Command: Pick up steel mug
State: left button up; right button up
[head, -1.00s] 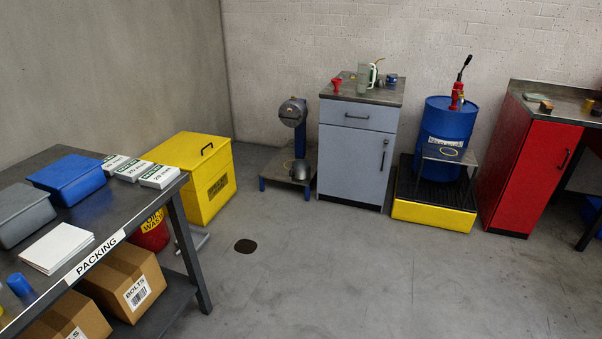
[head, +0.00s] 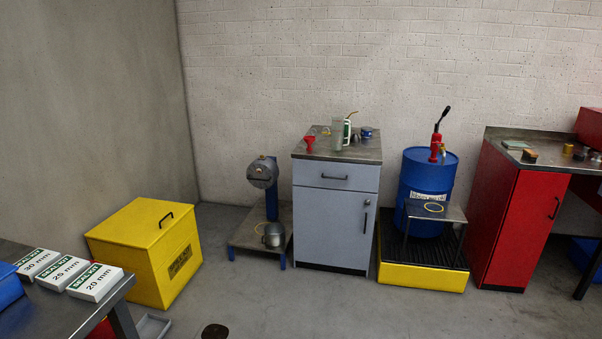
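A grey metal vessel (head: 272,235) that looks like steel stands on the low platform of a dial-headed scale-like stand (head: 263,172), left of the grey cabinet. It is small here, and I cannot tell for certain whether it is the steel mug or a pail. No other clear steel mug shows, though small items on the cabinet top are hard to make out. Neither of my grippers is in view.
The grey cabinet (head: 335,215) carries a red funnel (head: 309,143), a clear jug and a blue tin (head: 366,132). Right of it are a blue drum (head: 425,180) and red cabinet (head: 510,215). A yellow bin (head: 145,250) and packing bench (head: 125,285) stand left.

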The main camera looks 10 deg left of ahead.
aim_at(273, 232)
jog(key=i+j+u, duration=0.25)
jog(key=i, duration=0.65)
jog(key=i+u, duration=0.25)
jog(key=i, duration=0.7)
